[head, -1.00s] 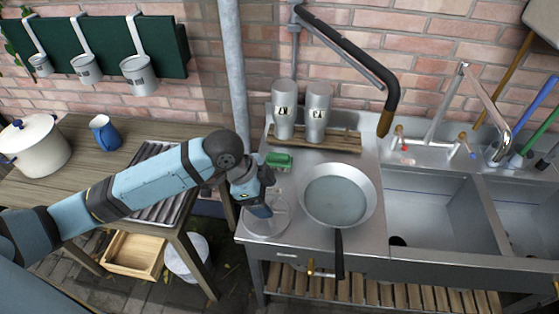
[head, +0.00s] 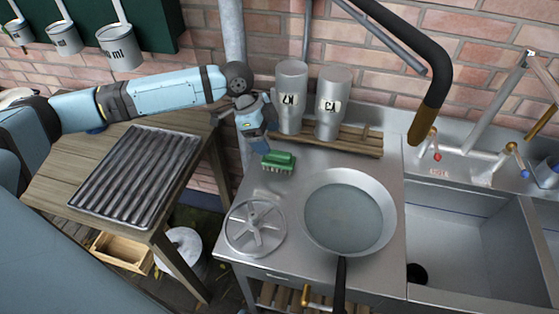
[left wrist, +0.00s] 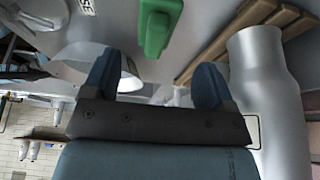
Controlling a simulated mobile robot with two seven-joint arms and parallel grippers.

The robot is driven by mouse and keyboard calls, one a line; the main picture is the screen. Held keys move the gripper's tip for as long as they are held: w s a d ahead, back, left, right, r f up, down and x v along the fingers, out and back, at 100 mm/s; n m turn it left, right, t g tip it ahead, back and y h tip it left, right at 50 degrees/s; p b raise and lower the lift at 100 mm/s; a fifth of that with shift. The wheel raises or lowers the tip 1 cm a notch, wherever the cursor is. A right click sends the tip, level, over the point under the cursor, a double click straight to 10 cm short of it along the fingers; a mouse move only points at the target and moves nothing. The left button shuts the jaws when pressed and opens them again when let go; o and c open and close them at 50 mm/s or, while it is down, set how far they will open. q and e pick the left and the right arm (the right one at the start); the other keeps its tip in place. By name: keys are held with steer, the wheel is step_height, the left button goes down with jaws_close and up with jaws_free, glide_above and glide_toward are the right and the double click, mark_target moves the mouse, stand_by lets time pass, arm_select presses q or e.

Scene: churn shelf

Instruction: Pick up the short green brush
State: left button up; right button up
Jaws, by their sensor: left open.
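The short green brush (head: 278,161) lies on the steel counter with its green back up and pale bristles below. It sits in front of the wooden rack, up-left of the pan. My left gripper (head: 262,147) is just above and behind the brush in the head view, partly beside its left end. In the left wrist view the brush (left wrist: 158,25) shows at the top, beyond and between the two blue fingertips (left wrist: 158,85). The fingers are apart with nothing between them. My right gripper is not in view.
Two metal canisters (head: 291,97) (head: 331,105) stand on the wooden rack (head: 355,143) close to my left gripper. A pan (head: 350,212) and a round metal wheel-like piece (head: 255,228) lie nearby. A tap pipe (head: 432,85) overhangs the sink (head: 470,225).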

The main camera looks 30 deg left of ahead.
mark_target(278, 153)
arm_select(q)
steer(key=x, duration=0.2)
steer(key=shift+d+f, duration=0.15)
steer(key=shift+f, duration=0.2)
steer(key=x, duration=0.5)
steer(key=shift+s+d+r, duration=0.1)
steer(key=shift+d, duration=0.35)
steer(key=c, duration=1.1)
step_height(278, 153, up, 20)
steer(key=p, duration=0.1)
